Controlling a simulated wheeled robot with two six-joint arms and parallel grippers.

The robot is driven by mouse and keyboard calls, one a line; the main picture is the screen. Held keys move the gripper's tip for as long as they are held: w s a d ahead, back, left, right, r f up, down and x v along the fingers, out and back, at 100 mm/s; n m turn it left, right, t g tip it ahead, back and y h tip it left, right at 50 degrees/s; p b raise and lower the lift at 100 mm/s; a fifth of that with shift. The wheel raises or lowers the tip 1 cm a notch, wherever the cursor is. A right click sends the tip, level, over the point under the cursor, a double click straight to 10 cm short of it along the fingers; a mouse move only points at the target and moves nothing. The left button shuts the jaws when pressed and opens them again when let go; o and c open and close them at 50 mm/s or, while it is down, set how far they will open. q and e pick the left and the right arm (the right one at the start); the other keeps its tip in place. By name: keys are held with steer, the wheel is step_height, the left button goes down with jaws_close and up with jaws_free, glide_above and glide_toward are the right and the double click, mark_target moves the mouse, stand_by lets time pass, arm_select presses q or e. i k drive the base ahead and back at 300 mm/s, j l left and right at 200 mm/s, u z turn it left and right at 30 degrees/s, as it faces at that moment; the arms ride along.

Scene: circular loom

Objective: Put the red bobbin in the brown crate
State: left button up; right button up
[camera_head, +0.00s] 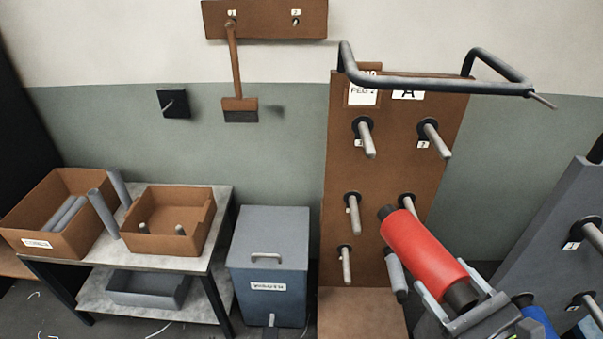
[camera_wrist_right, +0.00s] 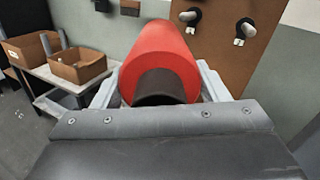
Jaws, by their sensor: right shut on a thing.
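The red bobbin (camera_head: 424,249) is a thick red cylinder with dark ends. My right gripper (camera_head: 450,284) is shut on its near end and holds it tilted in front of the brown peg board. In the right wrist view the red bobbin (camera_wrist_right: 160,63) lies between the two fingers and points away from the palm. Two brown crates stand on the table at the left. The larger brown crate (camera_head: 85,245) has a label and holds grey tubes. The smaller brown crate (camera_head: 160,243) holds a few short pale pieces. My left gripper is out of view.
The brown peg board (camera_head: 385,185) has several pegs and a bent dark rail on top. A blue-grey lidded bin (camera_head: 268,252) stands between the table (camera_head: 190,262) and the board. Grey tubes stand up between the crates. A grey panel (camera_head: 560,210) with pegs is at right.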

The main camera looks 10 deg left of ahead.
mark_target(183, 220)
steer(key=i+j+u, duration=0.25)
steer(key=i+j, duration=0.5)
steer(key=j, duration=0.3)
steer(key=i+j+u, duration=0.3)
steer(key=i+j, duration=0.5)
steer(key=j, duration=0.1)
